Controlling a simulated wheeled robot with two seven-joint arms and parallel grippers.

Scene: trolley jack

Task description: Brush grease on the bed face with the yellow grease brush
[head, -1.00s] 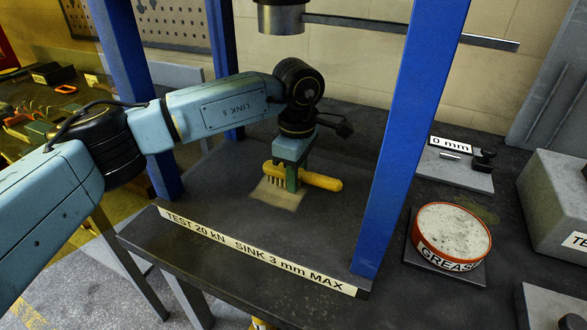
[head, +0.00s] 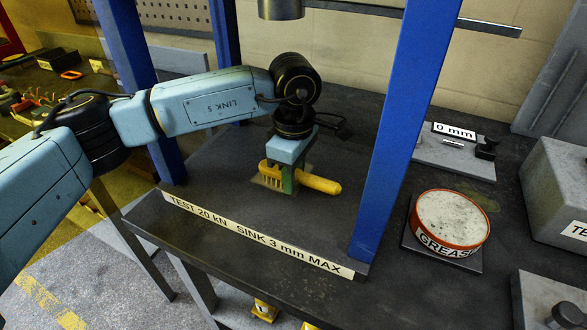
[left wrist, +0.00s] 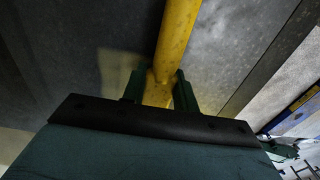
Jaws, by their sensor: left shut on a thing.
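The yellow grease brush (head: 318,183) is held by my left gripper (head: 289,182), which is shut on its handle just above the bed face. The bristles point down at the left end, over a pale tan patch (head: 266,183) on the dark bed face (head: 220,199). I cannot tell whether the bristles touch the patch. The left wrist view also shows the brush's yellow handle (left wrist: 177,40) between the green fingers. A round orange-rimmed grease tin (head: 452,217) with pale grease stands on the right. My right gripper is out of view.
Blue press posts (head: 393,130) stand around the bed, one between the brush and the tin. A round ram (head: 281,9) hangs above. Grey blocks (head: 556,190) and a "0 mm" plate (head: 454,150) lie on the right.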

